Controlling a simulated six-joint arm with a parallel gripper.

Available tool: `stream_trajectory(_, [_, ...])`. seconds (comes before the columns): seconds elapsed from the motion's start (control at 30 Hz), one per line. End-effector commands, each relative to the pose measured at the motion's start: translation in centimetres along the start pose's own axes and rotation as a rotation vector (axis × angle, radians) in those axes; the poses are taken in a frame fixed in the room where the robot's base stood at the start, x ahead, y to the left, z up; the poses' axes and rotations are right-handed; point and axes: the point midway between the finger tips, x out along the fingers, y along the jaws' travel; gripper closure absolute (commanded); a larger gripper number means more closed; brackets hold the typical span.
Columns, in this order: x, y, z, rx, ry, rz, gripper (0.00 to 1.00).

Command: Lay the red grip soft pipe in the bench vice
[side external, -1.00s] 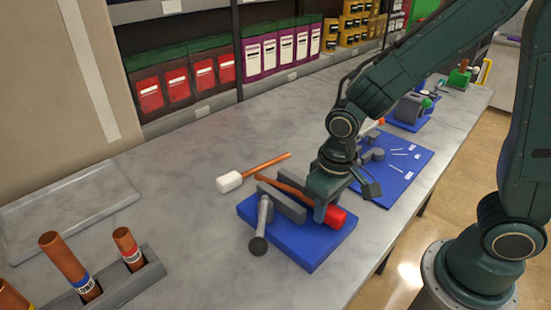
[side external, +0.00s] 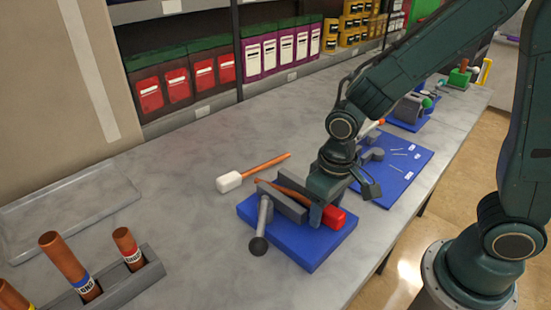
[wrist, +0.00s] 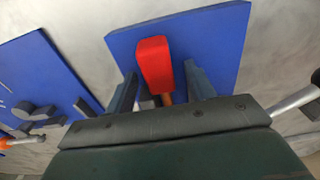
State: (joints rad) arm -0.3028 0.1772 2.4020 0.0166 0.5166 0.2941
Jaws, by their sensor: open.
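The red grip soft pipe has a red block grip (side external: 333,217) and a copper-coloured shaft (side external: 286,187). It lies along the bench vice (side external: 289,203), with the shaft at the grey jaws and the red end sticking out on the right side over the blue base. My gripper (side external: 322,205) is right at the grip end. In the wrist view the red grip (wrist: 154,66) lies between my open fingers (wrist: 158,90), with a gap on each side. My gripper hides part of the vice and the pipe, so how deep the shaft sits is unclear.
A white-headed mallet (side external: 230,182) lies behind the vice. A blue mat (side external: 400,165) with small grey parts is to the right. A rack of copper pipes (side external: 130,290) and an empty grey tray (side external: 70,210) are on the left.

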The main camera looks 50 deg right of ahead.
Motion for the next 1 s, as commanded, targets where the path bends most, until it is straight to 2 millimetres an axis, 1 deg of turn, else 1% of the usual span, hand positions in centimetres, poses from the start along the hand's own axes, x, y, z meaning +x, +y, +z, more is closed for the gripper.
stream_trajectory(0.17, [-0.8, 0.0, -0.1, 0.000, 0.003, -0.001, 0.46])
stream_trajectory(0.37, [-2.6, 0.0, -0.1, 0.000, 0.005, -0.001, 0.46])
stream_trajectory(0.8, [-9.3, 0.0, -0.1, 0.000, 0.006, -0.002, 0.46])
stream_trajectory(1.0, [-12.0, 0.0, -0.1, 0.000, 0.004, -0.001, 0.46])
